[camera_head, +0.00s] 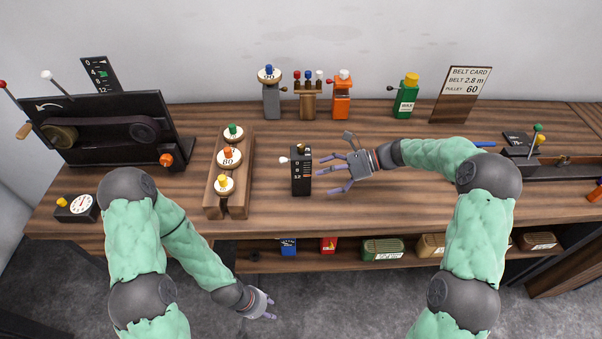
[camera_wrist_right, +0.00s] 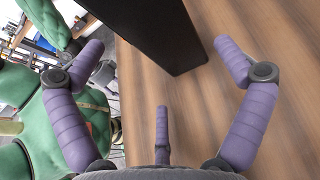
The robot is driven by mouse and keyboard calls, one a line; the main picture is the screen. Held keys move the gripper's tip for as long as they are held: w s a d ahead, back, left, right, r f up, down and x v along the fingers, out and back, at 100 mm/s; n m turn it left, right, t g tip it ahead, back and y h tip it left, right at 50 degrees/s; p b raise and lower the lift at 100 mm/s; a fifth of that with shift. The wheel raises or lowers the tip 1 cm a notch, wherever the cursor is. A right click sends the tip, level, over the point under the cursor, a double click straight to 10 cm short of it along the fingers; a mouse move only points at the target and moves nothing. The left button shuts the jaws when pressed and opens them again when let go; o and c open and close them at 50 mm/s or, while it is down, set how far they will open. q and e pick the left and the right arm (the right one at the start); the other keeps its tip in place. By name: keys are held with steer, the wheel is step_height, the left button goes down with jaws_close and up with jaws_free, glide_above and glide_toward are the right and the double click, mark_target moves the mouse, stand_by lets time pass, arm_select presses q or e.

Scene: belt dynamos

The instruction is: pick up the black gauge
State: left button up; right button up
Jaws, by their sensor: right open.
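The black gauge (camera_head: 301,176) is a dark upright box with white scale marks and a white-tipped lever on its left side. It stands on the wooden table near the middle. In the right wrist view it is a black block (camera_wrist_right: 150,30) at the top, between and beyond the spread fingers. My right gripper (camera_head: 330,172) is open and empty just right of the gauge, its fingers pointing at it. My left gripper (camera_head: 268,307) hangs low in front of the table edge, away from the gauge; its finger opening is too small to judge.
A wooden rack (camera_head: 238,195) with several round-topped knobs stands left of the gauge. A black belt machine (camera_head: 100,105) is at the far left. Grey, wooden, orange (camera_head: 342,100) and green (camera_head: 405,100) devices line the back. The table right of my right gripper is mostly clear.

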mark_target(301, 172)
steer(key=x, duration=0.2)
steer(key=shift+a+f, duration=0.2)
steer(key=shift+a, duration=0.15)
steer(key=x, duration=0.1)
steer(key=b+x, duration=0.1)
steer(key=x, duration=0.1)
steer(key=b+x, duration=0.1)
steer(key=x, duration=0.1)
steer(key=shift+w+a+r, duration=0.1)
steer(key=shift+a+r, duration=0.05)
steer(key=shift+r, duration=0.1)
steer(key=c, duration=1.5)
step_height(301, 172, up, 4)
steer(key=shift+r+p, duration=0.1)
steer(key=shift+p, duration=0.8)
steer(key=shift+c, duration=0.3)
steer(key=s+r+p, duration=0.3)
steer(key=s+r, duration=0.6)
steer(key=s, duration=0.5)
steer(key=shift+a+p, duration=0.2)
steer(key=shift+p, duration=0.1)
